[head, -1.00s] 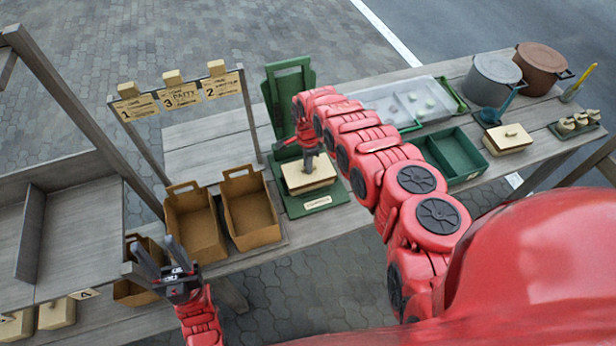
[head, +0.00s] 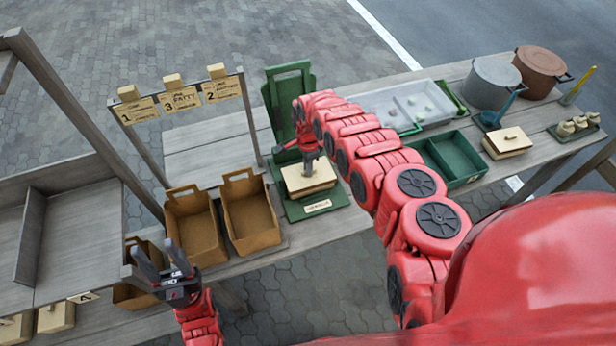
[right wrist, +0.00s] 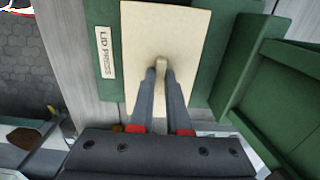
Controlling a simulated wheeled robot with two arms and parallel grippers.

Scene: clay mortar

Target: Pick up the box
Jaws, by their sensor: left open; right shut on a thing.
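A cream box (head: 308,179) with a small knob on its lid sits on the green lid press (head: 318,207). My right gripper (head: 309,165) is over the box. In the right wrist view its fingers (right wrist: 161,72) are shut on the knob of the cream box (right wrist: 185,35). The box looks level and on or very near the press base; I cannot tell whether there is a gap below it. My left gripper (head: 160,268) is open and empty, in front of the brown paper bags.
Two open paper bags (head: 252,212) stand left of the press. A green divided tray (head: 452,158), another cream box (head: 507,142) and pots (head: 490,80) are to the right. Order tickets hang on a rack (head: 180,99). A wooden shelf stands at far left.

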